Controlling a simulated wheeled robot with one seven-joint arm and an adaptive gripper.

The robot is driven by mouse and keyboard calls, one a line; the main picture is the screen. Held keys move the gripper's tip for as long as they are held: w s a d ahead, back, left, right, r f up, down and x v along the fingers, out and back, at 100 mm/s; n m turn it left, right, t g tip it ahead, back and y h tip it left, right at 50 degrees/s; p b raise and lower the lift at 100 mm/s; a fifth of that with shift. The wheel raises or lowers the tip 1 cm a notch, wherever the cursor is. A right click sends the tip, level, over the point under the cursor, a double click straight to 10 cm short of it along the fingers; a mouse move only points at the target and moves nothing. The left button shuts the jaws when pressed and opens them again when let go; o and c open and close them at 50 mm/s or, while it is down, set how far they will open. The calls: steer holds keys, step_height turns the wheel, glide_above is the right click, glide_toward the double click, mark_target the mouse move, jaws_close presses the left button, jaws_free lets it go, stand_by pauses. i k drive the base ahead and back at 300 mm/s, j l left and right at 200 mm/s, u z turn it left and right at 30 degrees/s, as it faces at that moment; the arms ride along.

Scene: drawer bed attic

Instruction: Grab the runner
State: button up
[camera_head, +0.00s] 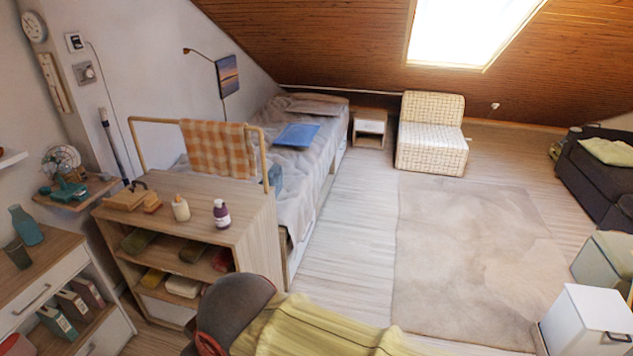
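Several cloths could be the runner, and I cannot tell which one is meant. An orange and white checked cloth (218,149) hangs folded over the wooden rail (152,121) at the near end of the bed. A yellow striped cloth (318,329) lies over something at the bottom centre, next to a dark grey rounded shape (236,306); its lower part is cut off by the frame. A large beige rug (470,262) lies flat on the floor at right. My gripper is not in view.
The bed (318,150) holds a blue item (297,136). A white cabinet (588,322) stands at lower right. Bare floor (355,220) runs between bed and rug.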

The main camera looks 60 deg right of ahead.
mark_target(275, 174)
steer(key=z, duration=1.55)
steer(key=i+l+z, duration=0.45)
steer(key=i, duration=0.55)
steer(key=i+z, duration=0.45)
steer(key=i, duration=0.5)
steer(key=i+u, duration=0.1)
steer(key=i, duration=0.8)
steer(key=i+l, duration=0.15)
steer(key=i, duration=0.7)
steer(key=i+u, duration=0.2)
steer(key=u, duration=0.2)
steer(key=i+u, duration=0.45)
steer(key=u, duration=0.3)
steer(key=i+l+u, duration=0.15)
steer(key=u, duration=0.25)
steer(key=i+u, duration=0.25)
steer(key=u, duration=0.2)
steer(key=i+l+u, duration=0.15)
steer(key=u, duration=0.3)
steer(key=i, duration=0.1)
